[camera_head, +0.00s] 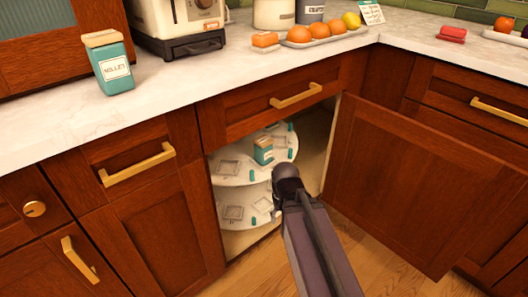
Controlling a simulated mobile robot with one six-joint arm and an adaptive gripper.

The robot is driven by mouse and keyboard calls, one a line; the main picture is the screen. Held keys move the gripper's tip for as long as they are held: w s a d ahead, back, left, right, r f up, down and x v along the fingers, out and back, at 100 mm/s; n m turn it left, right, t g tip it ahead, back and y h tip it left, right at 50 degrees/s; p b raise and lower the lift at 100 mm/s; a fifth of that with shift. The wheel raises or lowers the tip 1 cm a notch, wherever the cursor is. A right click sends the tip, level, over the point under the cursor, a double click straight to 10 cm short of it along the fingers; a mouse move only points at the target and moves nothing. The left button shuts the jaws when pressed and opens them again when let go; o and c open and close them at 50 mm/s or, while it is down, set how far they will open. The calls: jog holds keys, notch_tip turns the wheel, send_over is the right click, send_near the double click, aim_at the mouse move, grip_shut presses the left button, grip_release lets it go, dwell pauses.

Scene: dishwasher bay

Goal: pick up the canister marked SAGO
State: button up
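A teal canister with a tan lid (263,151) stands on the upper round shelf inside the open corner cabinet. It has a pale label, too small to read, so I cannot confirm that it says SAGO. A second teal canister with a tan lid (114,70) stands on the counter at the left, and its label reads MILLET. My arm reaches from the bottom of the view to the cabinet opening, its dark end just right of and below the shelf canister. My gripper's fingers cannot be made out, and no object shows in them.
The upper round shelf (229,180) and the lower one (233,223) have pale square marks and small teal tabs. The open cabinet door (420,185) stands to the right of my arm. An appliance (180,22) and a tray of oranges (322,41) sit on the counter above.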

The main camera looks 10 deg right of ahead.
jog(key=shift+r, duration=0.1)
notch_tip(320, 180, up, 9)
jog(key=p, duration=0.9)
jog(key=shift+c, duration=0.4)
jog(key=shift+s, duration=0.15)
